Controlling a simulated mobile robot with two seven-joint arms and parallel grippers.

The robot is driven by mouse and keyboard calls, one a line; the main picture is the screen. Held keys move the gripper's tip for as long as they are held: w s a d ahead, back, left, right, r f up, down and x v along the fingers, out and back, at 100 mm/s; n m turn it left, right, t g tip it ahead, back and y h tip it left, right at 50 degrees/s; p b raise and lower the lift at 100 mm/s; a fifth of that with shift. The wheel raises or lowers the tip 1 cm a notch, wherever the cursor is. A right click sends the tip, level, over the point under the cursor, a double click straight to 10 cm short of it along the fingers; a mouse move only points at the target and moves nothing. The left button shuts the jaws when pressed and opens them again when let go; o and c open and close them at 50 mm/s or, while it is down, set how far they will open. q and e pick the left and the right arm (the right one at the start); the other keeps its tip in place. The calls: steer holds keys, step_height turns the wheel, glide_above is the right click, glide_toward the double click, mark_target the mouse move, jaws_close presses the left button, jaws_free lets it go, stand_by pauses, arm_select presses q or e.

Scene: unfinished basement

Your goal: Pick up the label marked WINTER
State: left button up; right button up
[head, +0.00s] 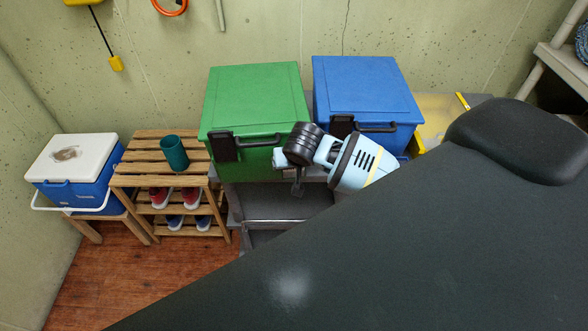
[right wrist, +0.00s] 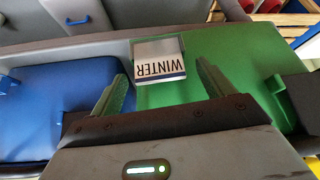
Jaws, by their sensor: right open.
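The label marked WINTER (right wrist: 158,60) is a small pale card with dark letters and a dark blue stripe, upside down in the right wrist view. It shows at the edge of a green surface, against a grey one. My right gripper (right wrist: 162,70) is open, with one finger on each side of the label in that view; nothing is seen held. I cannot tell how far the fingertips are from the label. In the head view I cannot make out the label; a light-blue and black arm part of mine covers the area in front of the bins. My left gripper is not in view.
A green bin (head: 255,95) and a blue bin (head: 367,88) stand side by side against the wall. To the left are a wooden shoe rack (head: 148,150) with a teal cup (head: 174,153) on top and a blue cooler (head: 75,193) with a white lid. My dark body fills the lower right.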

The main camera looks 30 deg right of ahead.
steer(key=c, duration=1.1)
steer(key=shift+o, duration=0.2)
steer(key=shift+r, duration=0.45)
steer(key=s+d+r, duration=0.2)
steer(key=s+d, duration=0.2)
steer(key=s, duration=0.3)
steer(key=s+d+r, duration=0.2)
steer(key=s+d, duration=0.2)
steer(key=s, duration=0.2)
steer(key=shift+s, duration=0.35)
steer(key=shift+d, duration=0.1)
